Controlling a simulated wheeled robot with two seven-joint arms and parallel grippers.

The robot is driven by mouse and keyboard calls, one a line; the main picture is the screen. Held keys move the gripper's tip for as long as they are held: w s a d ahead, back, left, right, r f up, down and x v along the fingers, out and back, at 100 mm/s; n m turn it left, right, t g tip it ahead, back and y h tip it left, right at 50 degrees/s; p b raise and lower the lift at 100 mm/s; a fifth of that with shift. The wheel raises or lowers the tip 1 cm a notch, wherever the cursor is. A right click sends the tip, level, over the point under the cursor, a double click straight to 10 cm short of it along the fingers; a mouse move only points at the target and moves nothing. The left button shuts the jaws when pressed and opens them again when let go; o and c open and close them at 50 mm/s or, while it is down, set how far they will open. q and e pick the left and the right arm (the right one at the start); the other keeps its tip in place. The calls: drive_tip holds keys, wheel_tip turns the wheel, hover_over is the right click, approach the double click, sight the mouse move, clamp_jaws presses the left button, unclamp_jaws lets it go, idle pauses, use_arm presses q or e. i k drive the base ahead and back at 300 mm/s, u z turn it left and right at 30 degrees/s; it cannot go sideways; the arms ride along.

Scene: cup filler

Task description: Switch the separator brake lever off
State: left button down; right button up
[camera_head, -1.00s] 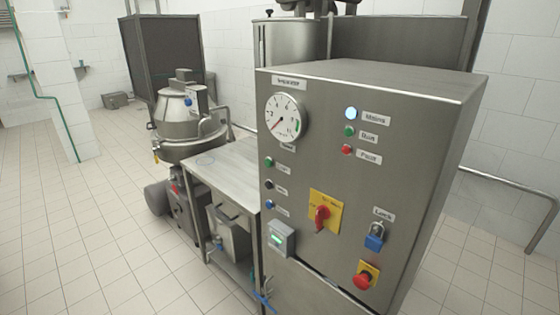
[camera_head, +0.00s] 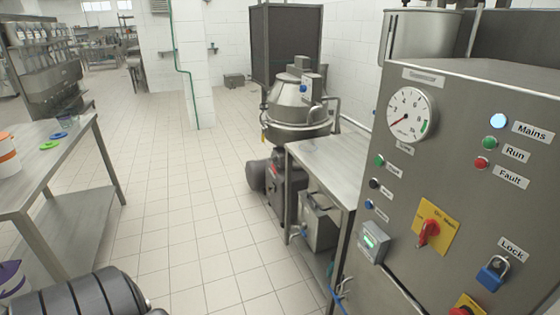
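The separator (camera_head: 298,108) is a steel bowl-shaped machine on a dark base, standing beyond the side table, in the middle of the head view. Its brake lever is too small to tell apart at this distance. A small blue part shows on its upper side. A control cabinet (camera_head: 465,150) with a gauge (camera_head: 411,116), a red switch on a yellow plate (camera_head: 433,230) and a blue padlock (camera_head: 492,273) stands at the right. Neither gripper shows.
A steel side table (camera_head: 335,158) stands between the cabinet and the separator. At the left is a workbench (camera_head: 45,140) with an orange-and-white container (camera_head: 8,155) and coloured rings. The tiled floor (camera_head: 190,190) between them is clear. A white pillar (camera_head: 190,60) stands behind.

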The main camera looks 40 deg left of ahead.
sight(271, 159)
drive_tip(key=u, duration=2.3)
drive_tip(key=i, duration=5.8)
drive_tip(key=z, duration=1.8)
